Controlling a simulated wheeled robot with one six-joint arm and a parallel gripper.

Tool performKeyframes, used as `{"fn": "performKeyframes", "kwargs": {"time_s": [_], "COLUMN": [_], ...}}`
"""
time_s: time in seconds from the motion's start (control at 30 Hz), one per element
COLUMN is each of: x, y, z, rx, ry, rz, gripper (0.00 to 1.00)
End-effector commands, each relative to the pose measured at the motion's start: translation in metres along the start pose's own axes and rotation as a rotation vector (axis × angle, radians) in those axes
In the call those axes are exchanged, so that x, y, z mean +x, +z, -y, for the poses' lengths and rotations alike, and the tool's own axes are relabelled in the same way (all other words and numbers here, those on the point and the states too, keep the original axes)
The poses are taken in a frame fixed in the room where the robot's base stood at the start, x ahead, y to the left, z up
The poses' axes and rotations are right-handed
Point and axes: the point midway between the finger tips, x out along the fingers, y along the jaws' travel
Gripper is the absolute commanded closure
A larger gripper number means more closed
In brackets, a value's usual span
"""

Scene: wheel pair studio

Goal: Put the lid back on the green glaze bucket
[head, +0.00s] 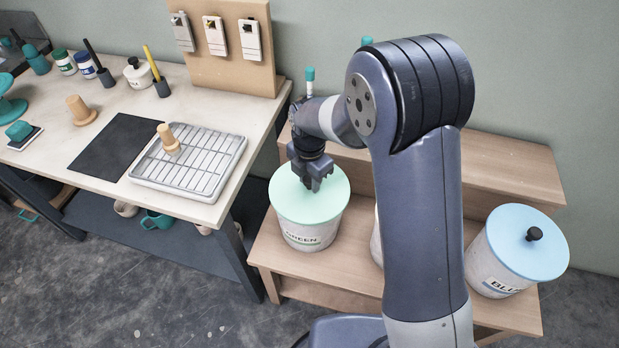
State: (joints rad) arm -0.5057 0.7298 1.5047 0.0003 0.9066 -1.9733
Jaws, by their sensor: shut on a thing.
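The green glaze bucket (309,235) stands on the wooden step shelf, its GREEN label facing me. Its pale green lid (330,204) lies over the bucket's mouth and looks level. Whether its rim is fully seated cannot be told from here. My gripper (314,186) is directly above the lid, pointing down, shut on the lid's knob, which the fingers hide.
A blue-lidded bucket (490,270) stands at the right, and another bucket is mostly hidden behind my arm. The workbench (95,170) at left holds a wire-rack tray (222,158), a dark mat (112,148) and a tool board (240,70).

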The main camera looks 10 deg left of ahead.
Motion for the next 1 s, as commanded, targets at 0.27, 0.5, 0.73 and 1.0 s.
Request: {"fn": "performKeyframes", "kwargs": {"time_s": [0.27,0.5,0.73,1.0], "x": [-0.0001,-0.0001,0.0001,0.0001], "y": [0.0000,0.0000,0.0000,0.0000], "z": [-0.0001,0.0000,0.0001,0.0001], "rx": [0.000,0.000,0.000,0.000], "ry": [0.000,0.000,0.000,0.000], "rz": [0.000,0.000,0.000,0.000], "gripper": [0.64,0.45,0.38,0.23]}}
